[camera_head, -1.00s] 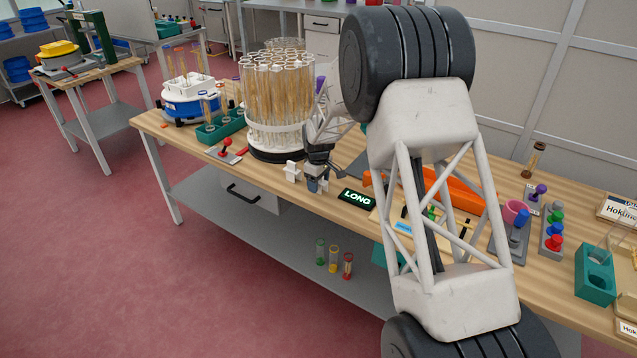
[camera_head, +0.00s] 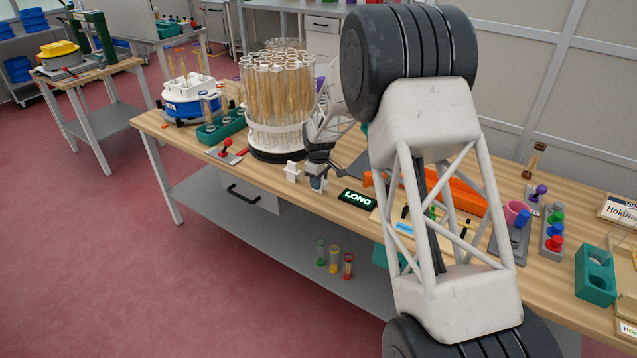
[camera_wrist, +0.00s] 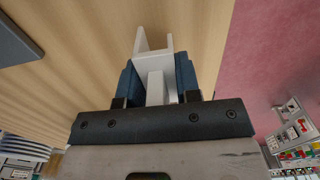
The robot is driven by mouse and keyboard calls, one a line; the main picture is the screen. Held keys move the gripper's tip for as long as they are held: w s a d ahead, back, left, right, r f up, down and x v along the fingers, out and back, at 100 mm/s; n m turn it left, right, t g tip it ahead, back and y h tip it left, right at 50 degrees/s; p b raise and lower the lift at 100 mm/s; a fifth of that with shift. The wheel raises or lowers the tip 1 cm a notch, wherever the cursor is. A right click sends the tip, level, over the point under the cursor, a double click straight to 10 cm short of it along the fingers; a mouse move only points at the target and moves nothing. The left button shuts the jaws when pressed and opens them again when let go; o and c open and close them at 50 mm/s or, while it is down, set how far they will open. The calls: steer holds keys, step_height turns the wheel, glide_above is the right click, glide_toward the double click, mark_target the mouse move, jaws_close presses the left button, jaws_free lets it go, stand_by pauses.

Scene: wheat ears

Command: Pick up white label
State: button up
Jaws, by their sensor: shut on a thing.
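My gripper (camera_head: 318,184) is low at the front edge of the wooden table, left of the LONG sign. In the wrist view its blue fingers (camera_wrist: 158,85) are shut on a white label piece (camera_wrist: 153,45). This piece has a forked far end that sticks out past the fingertips. The fingers hide its sides. Any print on it does not show. I cannot tell whether the held piece touches the table.
The LONG sign (camera_head: 357,198) lies close to the right of my gripper. A round rack of wheat-ear tubes (camera_head: 277,105) stands behind it. A red-knobbed device (camera_head: 226,150) sits to the left. My arm hides part of the table on the right.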

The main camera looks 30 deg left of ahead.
steer(key=shift+r, duration=1.6)
steer(key=s+d+r, duration=0.1)
steer(key=s+d, duration=1)
steer(key=shift+s, duration=0.3)
steer(key=shift+d+r, duration=0.1)
